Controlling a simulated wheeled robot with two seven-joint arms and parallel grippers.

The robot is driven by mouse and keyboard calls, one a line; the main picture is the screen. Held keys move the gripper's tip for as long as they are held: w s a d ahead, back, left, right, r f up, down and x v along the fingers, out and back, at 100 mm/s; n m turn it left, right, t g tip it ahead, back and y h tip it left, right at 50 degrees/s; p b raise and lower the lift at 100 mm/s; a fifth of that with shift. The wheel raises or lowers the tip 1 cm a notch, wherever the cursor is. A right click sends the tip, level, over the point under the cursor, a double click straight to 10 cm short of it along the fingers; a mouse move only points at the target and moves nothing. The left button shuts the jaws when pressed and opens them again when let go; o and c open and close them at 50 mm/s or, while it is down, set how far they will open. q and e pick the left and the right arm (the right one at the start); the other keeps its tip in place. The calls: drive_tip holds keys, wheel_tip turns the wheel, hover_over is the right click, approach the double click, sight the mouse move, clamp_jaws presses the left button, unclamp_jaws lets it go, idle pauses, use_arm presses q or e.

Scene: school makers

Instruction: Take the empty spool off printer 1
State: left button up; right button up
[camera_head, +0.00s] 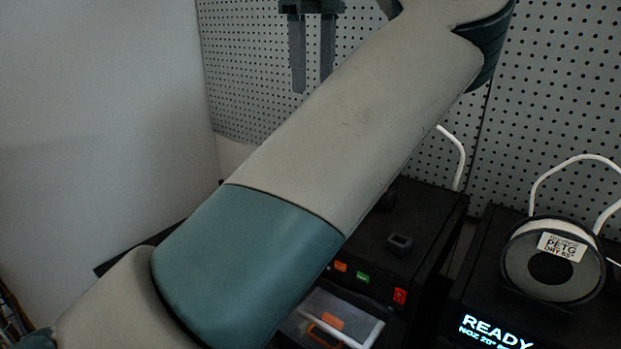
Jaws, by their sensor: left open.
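My left arm crosses the view from lower left to upper right. My left gripper (313,82) hangs at the top, in front of the pegboard, its two fingers apart and pointing down with nothing between them. A black printer (425,215) stands behind the arm, largely hidden by it. A small dark bracket (400,243) shows on its top, and no spool shows on its visible part. A second black printer (484,265) at the right carries a spool (520,275) labelled PETG. I cannot read which printer is number 1. My right gripper is out of view.
A perforated pegboard (560,90) stands close behind the printers. White tubes (533,195) loop above them. The first printer's front has orange, green and red buttons (362,278); the second's display (495,332) reads READY. A bare pale wall (100,120) fills the left.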

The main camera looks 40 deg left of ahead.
use_arm(q)
wheel_tip(320, 180, down, 10)
drive_tip(key=b, duration=0.9)
drive_tip(key=shift+f, duration=0.2)
drive_tip(key=shift+f+b, duration=0.35)
drive_tip(key=shift+b, duration=0.1)
drive_tip(key=shift+f, duration=0.3)
drive_tip(key=shift+b, duration=0.3)
